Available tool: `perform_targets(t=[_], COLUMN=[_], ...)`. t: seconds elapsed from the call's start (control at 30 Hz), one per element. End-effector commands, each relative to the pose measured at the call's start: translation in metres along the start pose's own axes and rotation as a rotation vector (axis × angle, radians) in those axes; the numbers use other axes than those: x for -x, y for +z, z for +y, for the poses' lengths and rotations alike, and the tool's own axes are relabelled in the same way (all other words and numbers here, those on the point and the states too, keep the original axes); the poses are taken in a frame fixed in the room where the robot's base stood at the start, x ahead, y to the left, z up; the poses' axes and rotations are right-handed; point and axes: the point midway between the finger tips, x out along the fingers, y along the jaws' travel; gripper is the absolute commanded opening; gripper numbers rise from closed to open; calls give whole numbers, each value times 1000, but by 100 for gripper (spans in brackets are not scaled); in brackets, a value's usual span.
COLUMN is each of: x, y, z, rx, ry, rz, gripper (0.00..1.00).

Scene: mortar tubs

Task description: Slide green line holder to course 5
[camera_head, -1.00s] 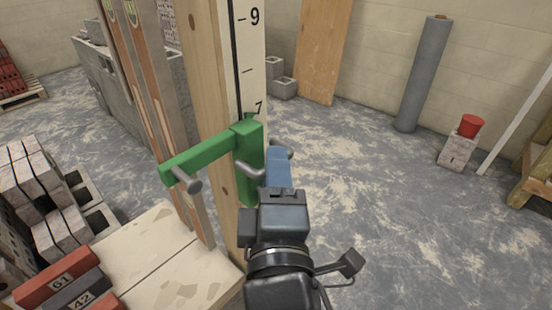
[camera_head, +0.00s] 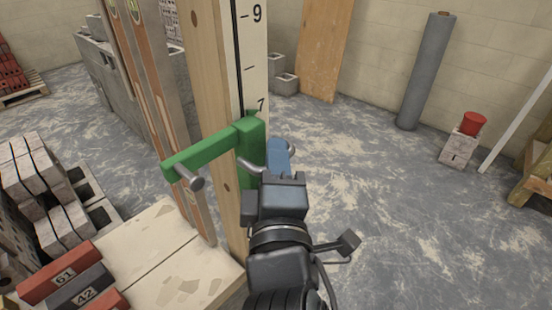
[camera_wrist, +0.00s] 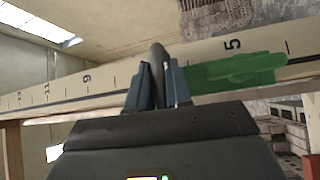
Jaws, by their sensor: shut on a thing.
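The green line holder (camera_head: 215,147) sits around the wooden post (camera_head: 210,60), its top just below the 7 on the numbered scale strip (camera_head: 253,55). A grey handle sticks out from its right side, and a grey peg from its left arm. My gripper (camera_head: 278,160) is at the right of the holder, with its blue fingers shut on the handle. In the wrist view, my gripper (camera_wrist: 160,80) has the grey handle between its fingers, and the green holder (camera_wrist: 240,72) lies beside them near the 5. The 7 is hidden there.
Cream slabs (camera_head: 155,258) and numbered bricks (camera_head: 60,278) lie at lower left, next to stacked bricks. Tall wood-and-metal boards stand left of the post. A grey roll (camera_head: 425,75) and a red-topped block (camera_head: 460,145) stand at the right. The floor between is clear.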

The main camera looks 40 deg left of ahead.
Motion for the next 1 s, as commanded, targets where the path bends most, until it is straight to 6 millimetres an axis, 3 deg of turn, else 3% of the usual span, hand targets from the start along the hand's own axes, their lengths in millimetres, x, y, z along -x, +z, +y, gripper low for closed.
perform_targets(t=[0.43,1.0], x=[1,15], y=[1,15], z=[-8,-116], rx=[0,0], ry=[-2,-5], rz=[0,-1], gripper=[0,0])
